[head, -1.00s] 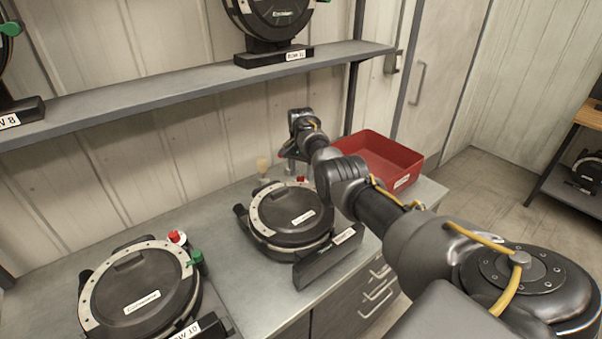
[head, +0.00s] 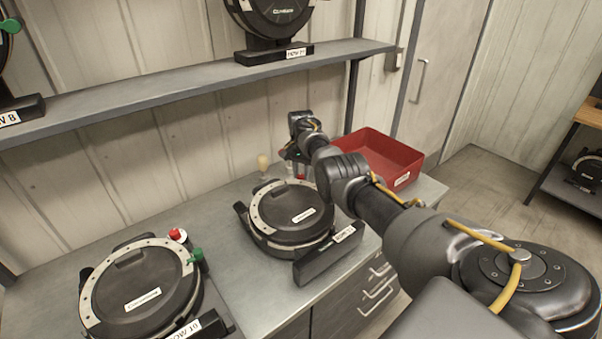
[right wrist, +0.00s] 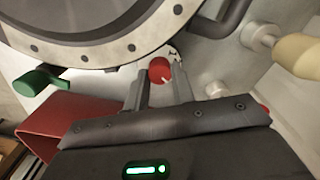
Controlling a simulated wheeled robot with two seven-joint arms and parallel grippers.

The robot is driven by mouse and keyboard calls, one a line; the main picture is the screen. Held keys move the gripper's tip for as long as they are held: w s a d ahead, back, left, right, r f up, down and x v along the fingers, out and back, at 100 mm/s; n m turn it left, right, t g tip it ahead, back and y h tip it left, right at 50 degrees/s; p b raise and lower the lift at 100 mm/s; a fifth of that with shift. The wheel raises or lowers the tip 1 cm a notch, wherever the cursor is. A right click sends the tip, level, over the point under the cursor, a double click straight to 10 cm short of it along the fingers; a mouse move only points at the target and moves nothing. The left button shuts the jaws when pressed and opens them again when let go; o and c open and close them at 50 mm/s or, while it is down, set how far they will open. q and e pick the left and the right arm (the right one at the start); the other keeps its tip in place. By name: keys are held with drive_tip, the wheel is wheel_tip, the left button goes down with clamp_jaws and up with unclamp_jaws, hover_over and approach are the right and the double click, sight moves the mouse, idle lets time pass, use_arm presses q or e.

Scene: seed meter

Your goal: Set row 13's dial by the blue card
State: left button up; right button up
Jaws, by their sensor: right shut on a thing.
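The seed meter (head: 291,213) in the middle of the bench is a round black unit with a pale, holed rim and a label plate on its front; the row number is too small to read surely. Its red dial (right wrist: 160,70), with a pale pointer mark, shows in the right wrist view beside the rim. My right gripper (right wrist: 161,78) is shut on this dial, a finger on each side. In the head view my right gripper (head: 291,158) is behind the meter, partly hidden by my arm. I see no blue card. My left gripper is out of view.
A green lever (right wrist: 44,80) and a cream knob (right wrist: 300,54) flank the dial. A red bin (head: 385,158) stands at the bench's right end. Another meter (head: 140,288) is at front left; the shelf (head: 200,88) above holds more meters. Bare bench lies left of the middle meter.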

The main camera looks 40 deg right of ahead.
drive_tip(key=shift+n, duration=0.3)
drive_tip(key=n, duration=0.3)
drive_tip(key=shift+n+p, duration=0.4)
drive_tip(key=n, duration=0.4)
drive_tip(key=shift+n, duration=0.3)
drive_tip(key=n, duration=0.4)
drive_tip(key=shift+a+n+b, duration=0.1)
drive_tip(key=shift+n+b, duration=0.7)
drive_tip(key=shift+n, duration=1.6)
drive_tip(key=o, duration=1)
drive_tip(key=shift+f, duration=0.1)
